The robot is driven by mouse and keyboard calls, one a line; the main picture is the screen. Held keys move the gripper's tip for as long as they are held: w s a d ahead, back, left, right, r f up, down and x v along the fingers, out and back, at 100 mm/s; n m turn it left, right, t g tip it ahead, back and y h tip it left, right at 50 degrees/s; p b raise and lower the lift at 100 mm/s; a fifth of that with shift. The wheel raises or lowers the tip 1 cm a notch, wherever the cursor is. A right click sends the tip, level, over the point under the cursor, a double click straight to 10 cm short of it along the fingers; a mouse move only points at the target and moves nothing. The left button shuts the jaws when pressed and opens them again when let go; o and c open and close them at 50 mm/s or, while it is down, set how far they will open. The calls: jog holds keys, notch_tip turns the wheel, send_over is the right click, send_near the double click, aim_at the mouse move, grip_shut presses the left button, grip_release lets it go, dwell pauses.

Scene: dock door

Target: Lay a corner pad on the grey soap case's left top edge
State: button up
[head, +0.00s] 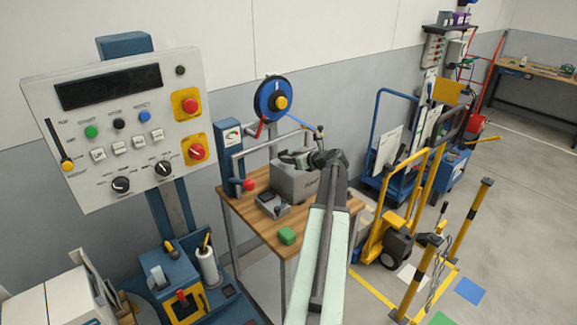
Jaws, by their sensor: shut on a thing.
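The grey soap case (288,184) is a box standing on the wooden table (254,212). The gripper is shut on a small dark grey piece, which looks like the corner pad (289,157). The pad is at or just above the left top edge; I cannot tell whether it touches. My arm hides the case's right side.
A control panel (120,125) stands left, a yellow hand truck (400,215) right. Open floor lies far right.

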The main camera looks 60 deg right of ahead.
aim_at(291, 170)
notch_tip(291, 170, down, 4)
jog(key=b, duration=0.4)
jog(key=shift+w+a+r, duration=0.15)
jog(key=shift+r, duration=0.1)
jog(key=shift+f, duration=0.2)
jog(key=o, duration=1.3)
jog(key=shift+r+p, duration=0.35)
jog(key=shift+p, duration=0.05)
jog(key=p+v, duration=0.4)
jog(key=v, duration=0.8)
jog(key=shift+f, duration=0.2)
